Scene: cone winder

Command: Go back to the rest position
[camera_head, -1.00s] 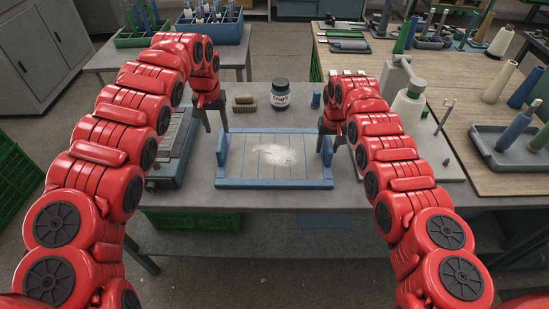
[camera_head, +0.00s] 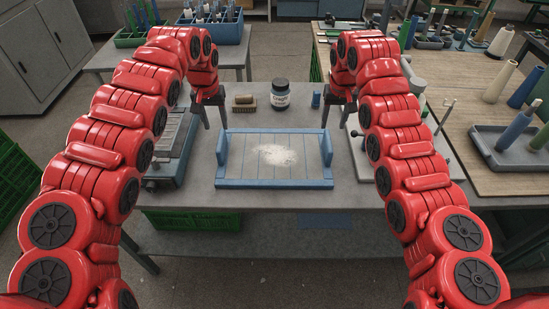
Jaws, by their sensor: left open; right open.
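My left gripper (camera_head: 215,115) is open and empty above the table, near the back left corner of the blue tray. My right gripper (camera_head: 335,115) is open and empty above the table, near the tray's back right corner. The blue tray (camera_head: 232,183) lies on the grey table between and in front of them, with a patch of white powder (camera_head: 278,155) on its slatted surface. Both grippers are apart from the tray. Both arms are raised and bent, roughly mirrored.
A dark jar (camera_head: 280,94) with a white label and a brown brush (camera_head: 244,102) stand behind the tray. A small blue item (camera_head: 316,100) is beside the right gripper. A grey device (camera_head: 172,145) lies left of the tray. A wooden table (camera_head: 465,115) with cones and a grey tray (camera_head: 508,152) is at the right.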

